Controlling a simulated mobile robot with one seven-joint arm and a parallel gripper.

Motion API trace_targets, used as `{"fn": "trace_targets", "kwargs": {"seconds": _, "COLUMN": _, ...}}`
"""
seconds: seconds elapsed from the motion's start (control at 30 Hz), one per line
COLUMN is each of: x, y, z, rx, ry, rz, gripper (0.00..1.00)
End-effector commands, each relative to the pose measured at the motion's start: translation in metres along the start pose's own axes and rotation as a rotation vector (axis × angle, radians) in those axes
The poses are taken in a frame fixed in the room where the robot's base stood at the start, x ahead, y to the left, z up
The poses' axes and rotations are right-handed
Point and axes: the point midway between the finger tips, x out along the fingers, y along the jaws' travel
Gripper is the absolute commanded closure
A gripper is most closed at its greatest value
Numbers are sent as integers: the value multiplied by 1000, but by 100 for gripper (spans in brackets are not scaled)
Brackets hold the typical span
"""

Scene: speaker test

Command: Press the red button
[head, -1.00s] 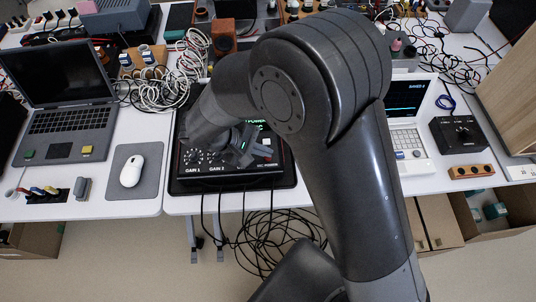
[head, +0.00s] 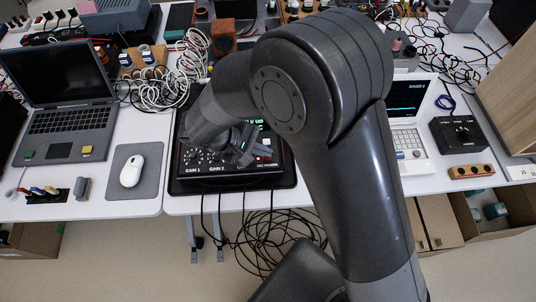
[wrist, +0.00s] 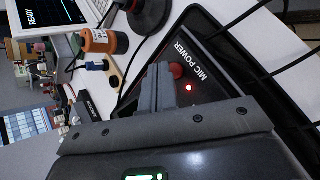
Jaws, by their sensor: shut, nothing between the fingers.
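The black audio device (head: 220,182) with knobs marked GAIN 1 and GAIN 2 lies on a black mat on the white table. My gripper (head: 247,148) is over its right part in the head view, shut and empty. In the wrist view, the red button (wrist: 177,70) shows right beside the tip of my shut gripper (wrist: 166,80), which hides part of it. I cannot tell whether they touch. A small red light (wrist: 189,88) glows next to it, near the words MIC POWER. My arm hides part of the device's green display (head: 258,124).
A white laptop (head: 410,138) stands to the right of my arm. A grey laptop (head: 65,118) and a white mouse (head: 131,171) are at left. Coiled white cables (head: 180,83) lie behind the device. Black cables (head: 262,238) hang off the front edge.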

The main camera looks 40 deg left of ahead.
Motion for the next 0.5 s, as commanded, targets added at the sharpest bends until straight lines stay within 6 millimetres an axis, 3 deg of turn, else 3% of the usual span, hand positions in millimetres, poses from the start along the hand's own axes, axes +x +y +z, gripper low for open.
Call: {"fn": "trace_targets", "kwargs": {"seconds": 0.5, "x": -8, "y": 6, "z": 6, "rx": 0, "ry": 1, "rz": 0, "gripper": 100}}
